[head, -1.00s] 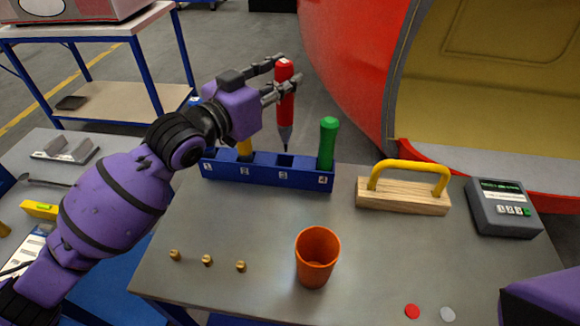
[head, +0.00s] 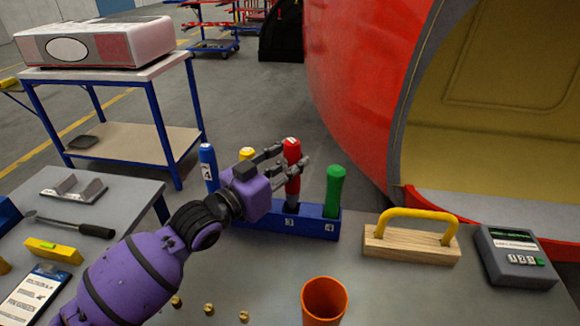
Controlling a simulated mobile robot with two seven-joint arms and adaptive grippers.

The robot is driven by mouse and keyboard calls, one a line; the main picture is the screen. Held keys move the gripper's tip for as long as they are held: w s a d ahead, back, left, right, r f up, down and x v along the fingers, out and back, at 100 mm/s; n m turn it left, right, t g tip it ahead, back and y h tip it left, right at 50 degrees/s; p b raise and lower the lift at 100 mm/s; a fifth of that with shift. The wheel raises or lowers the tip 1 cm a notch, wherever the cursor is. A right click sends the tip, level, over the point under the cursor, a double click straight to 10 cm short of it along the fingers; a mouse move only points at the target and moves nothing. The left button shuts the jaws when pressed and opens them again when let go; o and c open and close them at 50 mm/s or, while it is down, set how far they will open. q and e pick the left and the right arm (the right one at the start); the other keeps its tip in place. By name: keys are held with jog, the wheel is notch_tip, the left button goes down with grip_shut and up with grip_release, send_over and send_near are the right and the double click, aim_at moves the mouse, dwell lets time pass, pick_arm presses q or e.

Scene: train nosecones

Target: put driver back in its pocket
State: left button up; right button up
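The red driver (head: 291,150) stands upright over the pocket marked 3 of the blue holder (head: 318,228). Its lower end meets the holder's top there, and its tip is out of sight. My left gripper (head: 292,168) has its fingers around the red handle and appears shut on it. A green driver (head: 334,188) stands in the pocket marked 4. A yellow driver (head: 247,154) and a blue driver (head: 208,165) stand to the left, partly behind my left arm, which also hides the holder's left part. My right gripper is not in view.
An orange cup (head: 324,300), several brass pieces (head: 209,309), a wooden block with a yellow handle (head: 412,240) and a grey keypad box (head: 515,258) are on the table. A red nosecone (head: 350,90) stands behind. A side table at left holds tools.

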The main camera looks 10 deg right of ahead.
pick_arm(q)
jog(key=shift+o, duration=1.4)
notch_tip(320, 180, down, 3)
jog(key=shift+w+y, duration=0.1)
jog(key=shift+y, duration=0.2)
jog(key=shift+o, duration=0.5)
jog(key=shift+w+r, duration=0.1)
jog(key=shift+w, duration=0.05)
jog(key=shift+r, duration=0.45)
jog(key=v, duration=1.2)
jog(key=shift+b, duration=0.35)
